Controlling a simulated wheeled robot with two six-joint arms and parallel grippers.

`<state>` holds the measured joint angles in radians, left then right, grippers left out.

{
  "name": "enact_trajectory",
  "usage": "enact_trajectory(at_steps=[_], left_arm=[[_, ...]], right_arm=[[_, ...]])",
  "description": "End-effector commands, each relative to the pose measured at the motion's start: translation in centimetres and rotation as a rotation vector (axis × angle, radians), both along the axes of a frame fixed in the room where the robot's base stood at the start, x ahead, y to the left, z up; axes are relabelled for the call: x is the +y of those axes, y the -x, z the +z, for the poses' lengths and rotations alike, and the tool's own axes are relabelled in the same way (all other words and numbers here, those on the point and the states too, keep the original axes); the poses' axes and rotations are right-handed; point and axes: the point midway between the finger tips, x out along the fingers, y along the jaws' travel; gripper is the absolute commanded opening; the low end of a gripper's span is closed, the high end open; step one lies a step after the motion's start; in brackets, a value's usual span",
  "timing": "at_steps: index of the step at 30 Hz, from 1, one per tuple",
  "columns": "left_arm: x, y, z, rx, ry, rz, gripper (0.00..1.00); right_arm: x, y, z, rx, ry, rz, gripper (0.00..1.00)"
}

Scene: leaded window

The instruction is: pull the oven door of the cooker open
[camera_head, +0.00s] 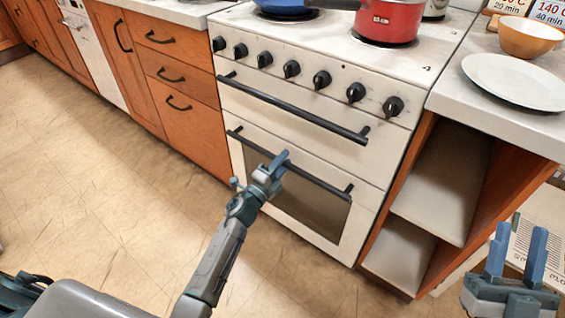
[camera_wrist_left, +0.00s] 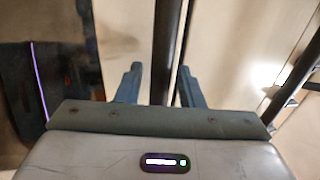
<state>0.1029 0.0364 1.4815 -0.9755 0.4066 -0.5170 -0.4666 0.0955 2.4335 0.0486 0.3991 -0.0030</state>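The white cooker (camera_head: 300,75) stands in the middle of the head view. Its lower door (camera_head: 250,170) has a dark glass window (camera_head: 310,207) and a black bar handle (camera_head: 325,184); it looks shut. A panel above has its own black bar handle (camera_head: 295,108). My left gripper (camera_head: 279,161) is at the middle of the lower handle and hides part of it. In the left wrist view, a dark bar (camera_wrist_left: 166,50) passes between the two fingers (camera_wrist_left: 160,85), with a visible gap on the left finger's side. My right gripper (camera_head: 517,255) is open and empty at the lower right.
Wooden drawers (camera_head: 180,75) adjoin the cooker on the left. An open shelf unit (camera_head: 440,185) stands on the right, with a white plate (camera_head: 515,82) and an orange bowl (camera_head: 525,36) on its counter. A red pot (camera_head: 388,22) is on the hob. The floor before the cooker is clear.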

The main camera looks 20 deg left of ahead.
Motion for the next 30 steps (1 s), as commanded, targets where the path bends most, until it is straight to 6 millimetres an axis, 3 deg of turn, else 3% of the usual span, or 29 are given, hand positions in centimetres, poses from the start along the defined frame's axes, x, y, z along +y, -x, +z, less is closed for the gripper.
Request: enact_trajectory(at_steps=[1,5,14,17,23,27,30], left_arm=[[0.0,0.0,0.0,0.000,0.000,0.000,0.23],[0.0,0.0,0.0,0.000,0.000,0.000,0.00],[0.0,0.1,-0.1,-0.001,0.000,0.000,0.00],[0.1,0.3,-0.2,-0.004,0.001,0.000,0.00],[0.3,0.8,-0.5,-0.016,0.007,0.000,0.00],[0.5,1.4,-0.7,-0.031,0.012,0.000,0.00],[0.7,1.9,-0.8,-0.042,0.016,-0.001,0.00]], right_arm=[[0.0,0.0,0.0,0.000,0.000,0.000,0.36],[0.0,0.0,0.0,-0.001,0.000,0.000,0.36],[0.0,0.1,0.0,-0.012,0.001,0.000,0.36],[0.1,0.8,0.9,-0.082,0.006,0.000,0.36],[0.3,3.4,3.3,-0.314,0.022,0.005,0.36],[0.6,6.7,5.0,-0.563,0.041,0.015,0.36],[0.6,7.2,4.9,-0.605,0.038,0.013,0.36]])
